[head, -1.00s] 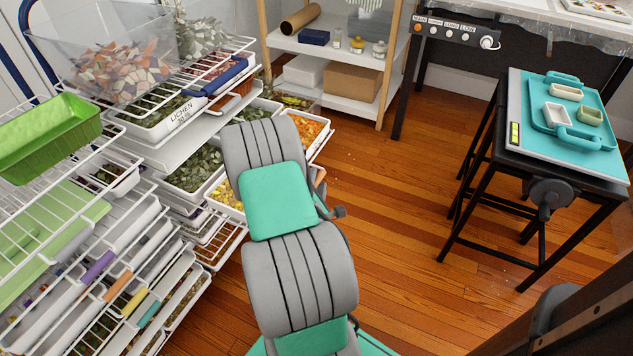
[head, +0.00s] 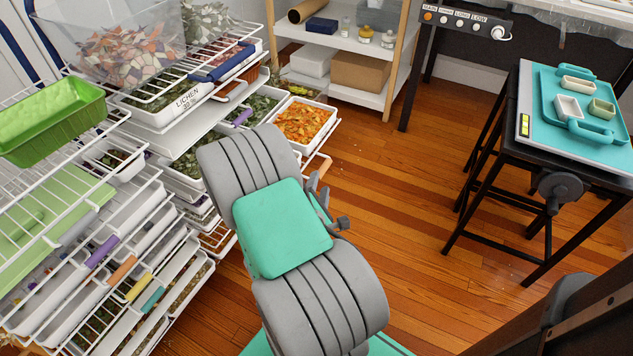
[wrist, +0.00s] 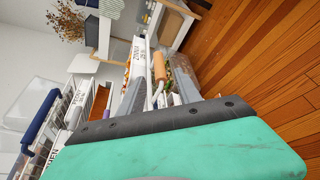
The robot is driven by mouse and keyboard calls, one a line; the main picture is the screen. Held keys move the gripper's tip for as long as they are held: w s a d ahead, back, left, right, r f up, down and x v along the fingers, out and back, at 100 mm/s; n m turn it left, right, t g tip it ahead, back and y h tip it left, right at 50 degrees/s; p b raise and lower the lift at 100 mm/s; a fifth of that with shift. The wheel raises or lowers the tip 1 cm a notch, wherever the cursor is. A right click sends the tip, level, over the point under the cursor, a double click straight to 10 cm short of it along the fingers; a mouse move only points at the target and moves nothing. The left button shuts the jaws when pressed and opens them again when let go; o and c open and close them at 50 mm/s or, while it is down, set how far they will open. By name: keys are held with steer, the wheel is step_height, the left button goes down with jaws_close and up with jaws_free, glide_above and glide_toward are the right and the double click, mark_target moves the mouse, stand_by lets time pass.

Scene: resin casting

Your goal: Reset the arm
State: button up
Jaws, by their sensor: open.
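My arm, grey with green-teal pads, reaches up the middle of the head view. My gripper (head: 327,205) shows only in part there, as small dark grey pieces at the right edge of the arm. It is open, and I see nothing held in it. The rest is hidden behind the arm.
A wire rack (head: 150,190) with bins stands close at left; an orange-filled bin (head: 303,122) sticks out beside my arm. A green loaf tray (head: 50,120) sits on top. A black stand (head: 510,165) with a teal tray (head: 550,100) is at right. Open wooden floor (head: 400,210) lies between.

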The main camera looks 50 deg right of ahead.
steer(key=w+a+r+m+g+y+p, duration=0.2)
steer(key=w+a+r+m+p, duration=0.1)
steer(key=r+m+p, duration=0.4)
steer(key=w+a+r+m+g+y+p, duration=0.1)
steer(key=w+a+r+m+y+p, duration=0.25)
steer(key=r+p, duration=0.55)
steer(key=s+a+r+y+p, duration=0.1)
steer(key=a+r+y+p, duration=0.3)
steer(key=a+r, duration=0.6)
steer(key=s+a+r+m+g+y+p, duration=0.1)
steer(key=a+r+y+p, duration=0.3)
steer(key=a+r, duration=0.7)
steer(key=a+p, duration=0.2)
steer(key=a, duration=0.5)
steer(key=shift+s+r, duration=0.25)
steer(key=shift+r, duration=0.05)
steer(key=shift+f+m, duration=0.15)
steer(key=shift+m, duration=0.1)
steer(key=shift+c, duration=0.5)
